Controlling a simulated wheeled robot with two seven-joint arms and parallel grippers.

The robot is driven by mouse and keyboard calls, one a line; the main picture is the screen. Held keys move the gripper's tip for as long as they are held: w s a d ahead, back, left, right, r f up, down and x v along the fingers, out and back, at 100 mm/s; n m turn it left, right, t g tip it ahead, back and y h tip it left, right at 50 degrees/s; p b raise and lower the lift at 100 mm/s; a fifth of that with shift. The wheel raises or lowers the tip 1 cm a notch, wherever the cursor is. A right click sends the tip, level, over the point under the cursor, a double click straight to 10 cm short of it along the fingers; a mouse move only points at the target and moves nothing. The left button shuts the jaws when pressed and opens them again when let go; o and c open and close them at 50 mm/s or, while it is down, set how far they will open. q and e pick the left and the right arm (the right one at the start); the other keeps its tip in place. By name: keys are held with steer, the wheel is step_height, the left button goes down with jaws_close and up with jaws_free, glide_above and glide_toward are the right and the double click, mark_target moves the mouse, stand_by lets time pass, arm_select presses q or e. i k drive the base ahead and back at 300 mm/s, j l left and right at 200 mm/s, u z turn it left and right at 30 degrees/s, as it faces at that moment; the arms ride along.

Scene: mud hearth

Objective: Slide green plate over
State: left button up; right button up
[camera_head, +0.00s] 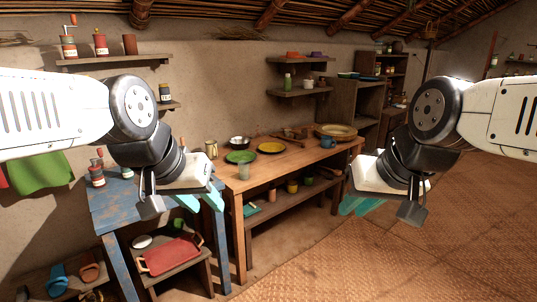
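The green plate (240,157) lies on the left part of the wooden table (262,172), left of a yellow plate (271,147). My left gripper (205,196) hangs in the air in front of the blue table and the wooden table's left end, nearer to me than the green plate and apart from it. My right gripper (372,200) hangs in the air to the right of the wooden table, over the floor. The teal fingers of both show only partly below the white housings, so their opening is unclear. I see nothing held in either.
A glass (244,172) stands just in front of the green plate. A dark bowl (240,142) and a metal can (212,149) stand behind it. A blue mug (328,142) and a wide basket tray (336,131) are at the table's right. A blue table (112,205) stands left.

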mark_target(234, 157)
steer(key=i+l+u, duration=0.25)
steer(key=i+u, duration=0.25)
steer(key=i, duration=0.4)
steer(key=i+l+u, duration=0.5)
steer(key=i+l, duration=0.15)
steer(key=i, duration=0.2)
steer(key=i+l+u, duration=0.5)
steer(key=i+l, duration=0.25)
steer(key=l, duration=0.15)
